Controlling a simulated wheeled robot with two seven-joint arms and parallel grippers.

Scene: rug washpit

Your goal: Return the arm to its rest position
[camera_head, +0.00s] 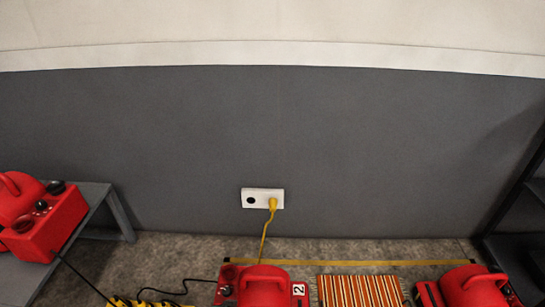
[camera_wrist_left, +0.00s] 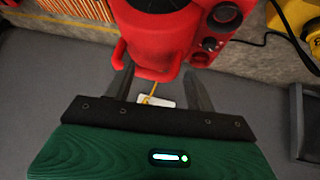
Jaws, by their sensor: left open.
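My left gripper (camera_wrist_left: 157,82) shows in the left wrist view, with its two dark fingers spread apart and nothing held between them. A red machine (camera_wrist_left: 160,40) with a handle and dark knobs is just past the fingertips. I cannot tell whether the fingers touch it. In the head view, no arm or gripper of mine is in sight. The red machine marked 2 (camera_head: 265,290) is at the bottom middle there. My right gripper is in neither view.
A white wall outlet (camera_head: 250,199) holds a yellow plug (camera_head: 272,204). A red machine (camera_head: 50,222) sits on a grey bench (camera_head: 122,215) at left. Another red machine (camera_head: 470,290) and a striped rug (camera_head: 360,291) are at lower right. A dark shelf (camera_head: 515,243) stands right.

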